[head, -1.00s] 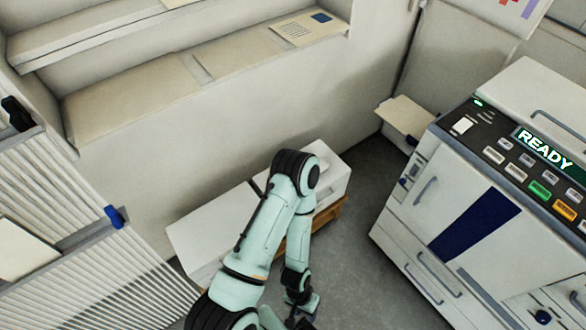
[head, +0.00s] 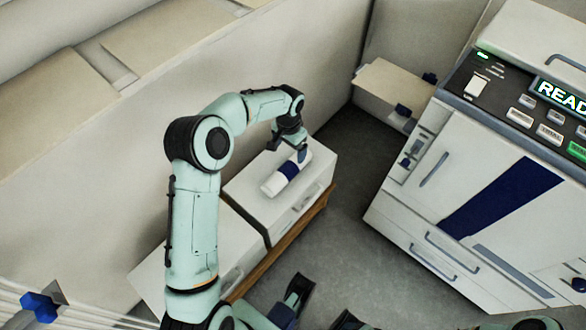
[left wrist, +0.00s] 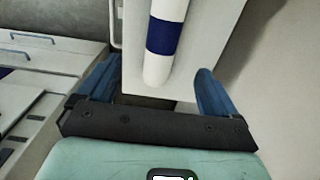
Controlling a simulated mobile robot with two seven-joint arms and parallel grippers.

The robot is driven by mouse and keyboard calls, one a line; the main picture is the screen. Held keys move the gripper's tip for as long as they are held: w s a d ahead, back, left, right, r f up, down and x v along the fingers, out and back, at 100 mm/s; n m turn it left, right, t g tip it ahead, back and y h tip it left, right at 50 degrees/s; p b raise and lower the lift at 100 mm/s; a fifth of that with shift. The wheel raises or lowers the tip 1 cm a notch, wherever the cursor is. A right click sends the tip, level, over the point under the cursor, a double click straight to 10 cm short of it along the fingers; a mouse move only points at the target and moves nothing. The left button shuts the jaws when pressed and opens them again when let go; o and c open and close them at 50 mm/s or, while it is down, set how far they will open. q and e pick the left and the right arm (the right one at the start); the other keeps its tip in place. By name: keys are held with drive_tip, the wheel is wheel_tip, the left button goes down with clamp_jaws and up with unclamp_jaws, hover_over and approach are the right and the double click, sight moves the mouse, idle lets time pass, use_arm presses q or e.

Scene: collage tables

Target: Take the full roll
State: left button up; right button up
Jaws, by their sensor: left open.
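A white roll with a dark blue band (head: 287,172) lies on top of the low white cabinet (head: 240,190). My left gripper (head: 302,152) is over the far end of the roll and partly hides it in the head view. In the left wrist view, the roll (left wrist: 165,38) runs from the top edge down towards the space between the two blue fingers of my open left gripper (left wrist: 157,70). The fingers stand apart on either side of it, with nothing held. Whether they are level with the roll cannot be told.
A second white cabinet (head: 235,245) stands nearer, on the same wooden base (head: 285,242). A cream wall rises behind them. A large white machine with a lit display (head: 558,92) stands to the right, with a tray (head: 390,85) at its far side. Grey floor lies between.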

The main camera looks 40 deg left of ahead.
use_arm(q)
hover_over(288, 167)
drive_tip(key=f, duration=0.4)
drive_tip(key=f+b, duration=0.1)
drive_tip(key=f, duration=0.1)
drive_tip(key=shift+d+f, duration=0.15)
drive_tip(key=shift+d, duration=0.1)
drive_tip(key=f, duration=0.4)
drive_tip(key=f+b, duration=0.1)
drive_tip(key=f, duration=0.1)
drive_tip(key=shift+a+f, duration=0.25)
drive_tip(key=shift+a, duration=0.05)
drive_tip(key=c, duration=1.3)
use_arm(e)
drive_tip(key=shift+t, duration=0.6)
drive_tip(key=w+f, duration=0.1)
drive_tip(key=w+d+f, duration=0.1)
drive_tip(key=w, duration=0.1)
drive_tip(key=shift+d+f, duration=0.15)
drive_tip(key=shift+f, duration=0.2)
